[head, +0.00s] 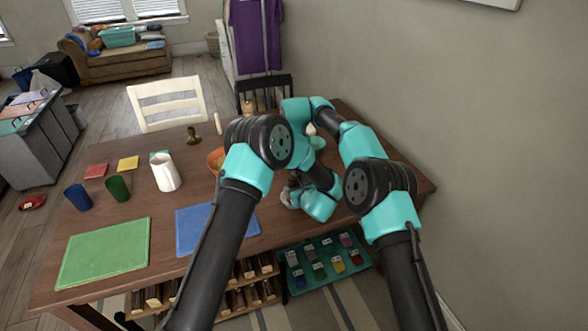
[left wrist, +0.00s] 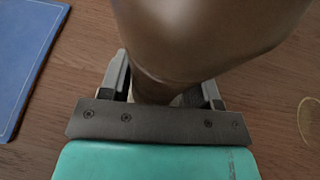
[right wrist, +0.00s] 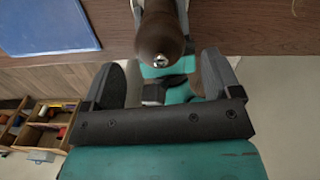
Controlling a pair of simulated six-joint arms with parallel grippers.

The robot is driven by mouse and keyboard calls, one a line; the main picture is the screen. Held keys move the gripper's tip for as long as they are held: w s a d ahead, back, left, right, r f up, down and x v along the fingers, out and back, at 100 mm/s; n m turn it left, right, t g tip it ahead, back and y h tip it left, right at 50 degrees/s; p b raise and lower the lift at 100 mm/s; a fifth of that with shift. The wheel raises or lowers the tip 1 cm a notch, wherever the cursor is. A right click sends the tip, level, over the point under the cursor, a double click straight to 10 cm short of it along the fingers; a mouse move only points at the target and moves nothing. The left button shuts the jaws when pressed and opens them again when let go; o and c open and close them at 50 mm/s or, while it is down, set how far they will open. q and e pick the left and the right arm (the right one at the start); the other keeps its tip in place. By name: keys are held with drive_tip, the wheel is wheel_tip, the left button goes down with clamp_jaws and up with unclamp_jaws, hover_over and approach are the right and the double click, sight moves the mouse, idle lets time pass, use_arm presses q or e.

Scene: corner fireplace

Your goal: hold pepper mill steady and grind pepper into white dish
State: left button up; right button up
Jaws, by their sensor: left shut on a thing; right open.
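The brown wooden pepper mill (left wrist: 205,40) fills the top of the left wrist view. My left gripper (left wrist: 165,88) is shut on its narrower part, one finger on each side. In the head view this gripper (head: 290,196) is near the table's front edge, and my arms hide most of the mill. In the right wrist view the mill's rounded top with a metal knob (right wrist: 160,42) faces the camera. My right gripper (right wrist: 160,70) is open there, its fingers apart on either side below the knob, apparently not touching it. I cannot make out the white dish.
A blue mat (head: 205,228) and a green mat (head: 105,252) lie to the left on the wooden table. A white pitcher (head: 166,173), a green cup (head: 118,189), a blue cup (head: 77,197) and an orange bowl (head: 215,158) stand behind them. A wall borders the right.

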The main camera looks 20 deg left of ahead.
drive_tip(key=shift+f, duration=2.05)
drive_tip(key=shift+c, duration=0.2)
drive_tip(key=c, duration=0.9)
